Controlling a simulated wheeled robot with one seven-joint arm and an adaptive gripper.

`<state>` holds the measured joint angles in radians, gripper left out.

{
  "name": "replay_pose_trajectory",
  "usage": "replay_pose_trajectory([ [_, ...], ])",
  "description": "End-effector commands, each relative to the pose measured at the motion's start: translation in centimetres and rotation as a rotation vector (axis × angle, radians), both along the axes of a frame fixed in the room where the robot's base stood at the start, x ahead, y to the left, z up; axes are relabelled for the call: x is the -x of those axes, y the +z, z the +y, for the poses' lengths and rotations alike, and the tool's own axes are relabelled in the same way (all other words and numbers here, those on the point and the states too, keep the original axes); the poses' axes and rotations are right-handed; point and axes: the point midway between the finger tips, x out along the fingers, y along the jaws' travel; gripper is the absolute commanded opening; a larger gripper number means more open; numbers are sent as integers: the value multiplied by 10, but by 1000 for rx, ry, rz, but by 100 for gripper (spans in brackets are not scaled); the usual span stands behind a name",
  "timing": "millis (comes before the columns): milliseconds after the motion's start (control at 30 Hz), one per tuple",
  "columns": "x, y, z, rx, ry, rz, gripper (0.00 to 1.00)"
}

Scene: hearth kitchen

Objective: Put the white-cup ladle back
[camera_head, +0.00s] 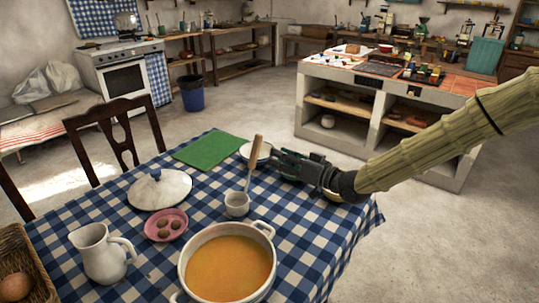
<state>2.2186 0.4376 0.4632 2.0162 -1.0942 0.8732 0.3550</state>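The white-cup ladle (237,203) is upright over the checked table, with its wooden handle (255,154) leaning slightly right. My gripper (276,163) comes in from the right, its dark fingers beside the handle. I cannot tell whether they touch or grip it, nor whether the cup rests on the cloth. A white two-handled pot (264,227) of orange soup stands in front of the ladle. A white bowl (245,151) is behind the handle and partly hidden by it.
A wicker basket (30,258) is at the left edge. Chairs stand behind the table.

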Motion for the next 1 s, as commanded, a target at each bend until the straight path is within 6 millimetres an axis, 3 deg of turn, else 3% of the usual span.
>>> replay_pose_trajectory([
  [300, 16, 0, -23, 0, 0, 0, 38],
  [1000, 16, 0, -25, 1, 0, -1, 38],
])
